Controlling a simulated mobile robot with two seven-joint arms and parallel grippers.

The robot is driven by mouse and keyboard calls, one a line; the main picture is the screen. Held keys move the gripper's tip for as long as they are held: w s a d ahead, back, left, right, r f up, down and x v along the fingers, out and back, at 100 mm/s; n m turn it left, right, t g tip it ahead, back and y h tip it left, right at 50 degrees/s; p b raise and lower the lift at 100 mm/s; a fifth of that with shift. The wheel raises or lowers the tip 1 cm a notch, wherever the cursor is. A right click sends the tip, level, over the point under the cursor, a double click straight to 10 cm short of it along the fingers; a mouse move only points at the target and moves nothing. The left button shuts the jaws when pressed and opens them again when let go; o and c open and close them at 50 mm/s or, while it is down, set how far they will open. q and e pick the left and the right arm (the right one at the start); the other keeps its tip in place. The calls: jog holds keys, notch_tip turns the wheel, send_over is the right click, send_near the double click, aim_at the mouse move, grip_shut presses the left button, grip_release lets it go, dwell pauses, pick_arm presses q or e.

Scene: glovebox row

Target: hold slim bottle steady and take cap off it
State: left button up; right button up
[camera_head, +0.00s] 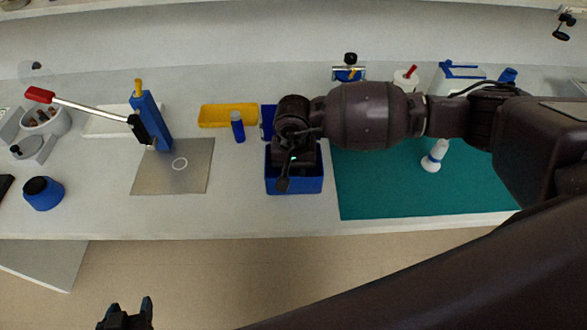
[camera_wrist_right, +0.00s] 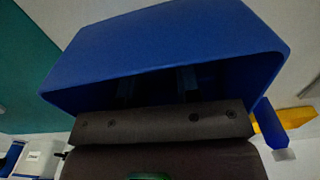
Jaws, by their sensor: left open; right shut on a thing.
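A slim blue bottle (camera_head: 238,127) stands on the bench in front of the yellow tray; I cannot tell whether a cap is on it. A white bottle with a blue band (camera_head: 434,156) is on the green mat, partly behind my right arm. My right gripper (camera_head: 284,182) is over the blue bin (camera_head: 308,187). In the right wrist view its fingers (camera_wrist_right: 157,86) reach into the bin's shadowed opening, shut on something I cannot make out. My left gripper (camera_head: 126,314) is open and empty, low in front of the bench, away from both bottles.
The yellow tray (camera_head: 226,114) stands behind the blue bottle. A lever press (camera_head: 152,124) stands on a metal plate (camera_head: 148,184) to the left. A blue dark-topped pot (camera_head: 43,194) is at far left. Bare bench lies between plate and bin.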

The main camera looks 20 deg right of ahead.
jog(key=shift+f, duration=0.35)
pick_arm(q)
jog(key=shift+s+f, duration=0.1)
jog(key=shift+s, duration=0.1)
pick_arm(e)
jog(key=shift+f, duration=0.1)
jog(key=o, duration=1)
pick_arm(q)
jog(key=shift+f, duration=0.2)
